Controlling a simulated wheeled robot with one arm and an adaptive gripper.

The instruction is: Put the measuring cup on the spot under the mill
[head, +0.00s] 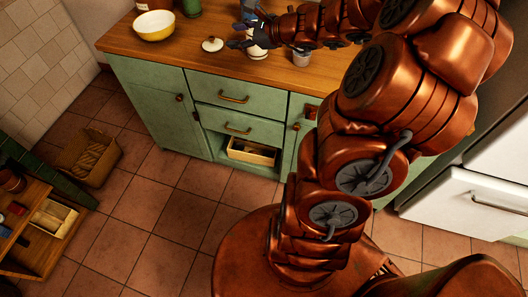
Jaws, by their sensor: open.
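My gripper (243,32) is over the wooden counter (130,42) in the head view, its dark fingers spread. A small white item (257,53) stands on the counter right under and against the gripper in the picture. Its upper part is hidden by the fingers, and I cannot tell if it is touched or what it is. A small grey metal cup-like item (301,58), perhaps the measuring cup, stands just to the right, partly below my arm. I cannot make out the mill or the spot under it for certain.
A yellow bowl (154,26), a white lid-like item with a dark knob (212,44) and a green container (191,8) stand on the counter to the left. Green cabinets (150,95) are below, with a wooden box (252,152) in an open shelf.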

